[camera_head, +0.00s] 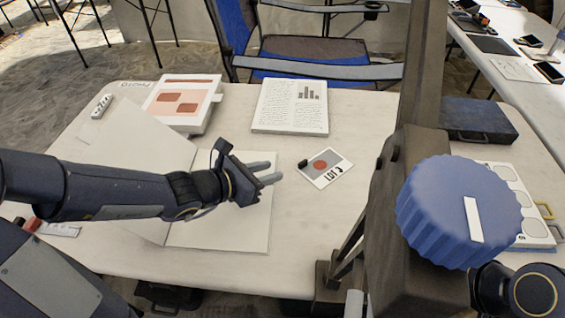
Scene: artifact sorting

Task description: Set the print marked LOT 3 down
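A small white print (325,168) with a red disc lies flat on the table, right of my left gripper. It carries black lettering that seems to begin with LOT; I cannot read the number surely. A small black piece sits at its left corner. My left gripper (268,173) reaches in from the left over an open blank folder (230,222). Its two grey fingers are apart, with nothing between them, and point right towards the print without touching it. My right gripper is not in view; dark parts of my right arm show at the bottom right.
A brown upright post (425,70) with a large blue knob (455,215) blocks the right side. A blue case (478,120) stands behind the post. Table around the print is clear.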

